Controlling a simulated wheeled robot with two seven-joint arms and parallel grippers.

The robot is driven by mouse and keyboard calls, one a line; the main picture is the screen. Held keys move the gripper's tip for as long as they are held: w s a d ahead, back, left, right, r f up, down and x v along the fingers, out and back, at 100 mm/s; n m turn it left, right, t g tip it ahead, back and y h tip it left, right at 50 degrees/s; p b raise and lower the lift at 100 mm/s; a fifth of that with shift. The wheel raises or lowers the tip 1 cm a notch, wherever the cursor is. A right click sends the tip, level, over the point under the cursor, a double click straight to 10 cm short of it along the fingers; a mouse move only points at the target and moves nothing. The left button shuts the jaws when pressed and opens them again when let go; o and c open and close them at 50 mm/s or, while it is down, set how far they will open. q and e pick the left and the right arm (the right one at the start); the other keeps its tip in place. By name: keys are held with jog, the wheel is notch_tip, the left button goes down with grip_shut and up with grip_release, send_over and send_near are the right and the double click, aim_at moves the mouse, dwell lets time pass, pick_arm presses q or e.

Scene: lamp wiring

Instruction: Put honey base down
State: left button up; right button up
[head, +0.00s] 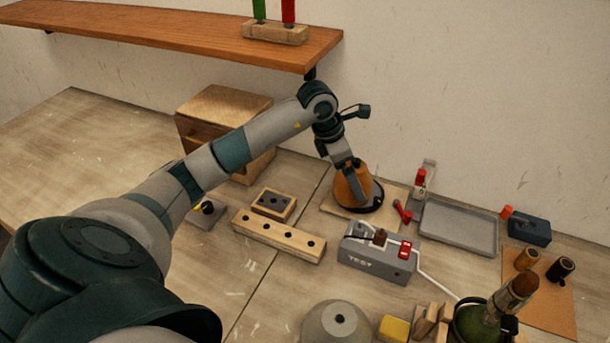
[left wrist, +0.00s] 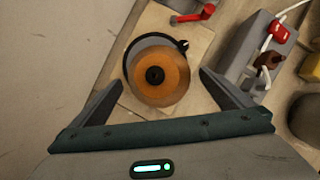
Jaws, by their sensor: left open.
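The honey base (head: 353,188), a rounded orange-brown wooden piece, stands upright on a dark round disc on a pale wooden board (head: 333,207). In the left wrist view the honey base (left wrist: 158,77) is seen from above, with a dark hole in its top. My left gripper (head: 348,168) is at the honey base from above. In the left wrist view its two fingers (left wrist: 162,78) are spread, one on each side of the honey base, with gaps showing. My right gripper does not show.
A grey TEST box (head: 375,262) with a red switch and white cable stands in front. A red-handled tool (head: 402,211) and a grey tray (head: 459,226) are to the right. A wooden block with holes (head: 278,238) and a wooden drawer box (head: 222,112) are to the left.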

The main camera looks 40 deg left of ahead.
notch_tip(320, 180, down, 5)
jog(key=b, duration=0.5)
pick_arm(q)
jog(key=s+a+r+b, duration=0.1)
jog(key=s+a, duration=0.7)
jog(key=s, duration=0.1)
jog(key=shift+s, duration=0.35)
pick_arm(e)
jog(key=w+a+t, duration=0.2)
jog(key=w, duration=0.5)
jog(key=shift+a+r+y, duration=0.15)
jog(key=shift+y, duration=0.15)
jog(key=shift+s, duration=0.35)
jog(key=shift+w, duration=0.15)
